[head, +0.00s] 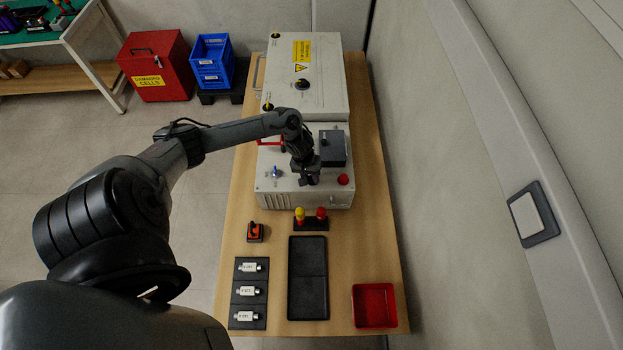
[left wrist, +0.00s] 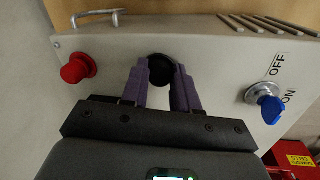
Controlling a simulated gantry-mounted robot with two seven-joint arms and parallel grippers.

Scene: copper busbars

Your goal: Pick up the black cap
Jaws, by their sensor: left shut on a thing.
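The round black cap (left wrist: 160,66) shows between the two purple fingers of my left gripper (left wrist: 162,74) in the left wrist view. The fingers are shut on it from both sides. The cap is at the pale panel of the grey box (left wrist: 215,65); whether it touches the panel I cannot tell. In the head view my left gripper (head: 308,178) points down over the top of the box (head: 275,202), and the cap is hidden by it. My right gripper is not in view.
On the box, a red knob (left wrist: 78,68) and a blue-handled OFF/ON switch (left wrist: 268,105) flank the cap. A black block (head: 332,148) sits close to the gripper. In front lie a black tray (head: 308,280), a red bin (head: 374,287) and a stand with yellow and red caps (head: 311,223).

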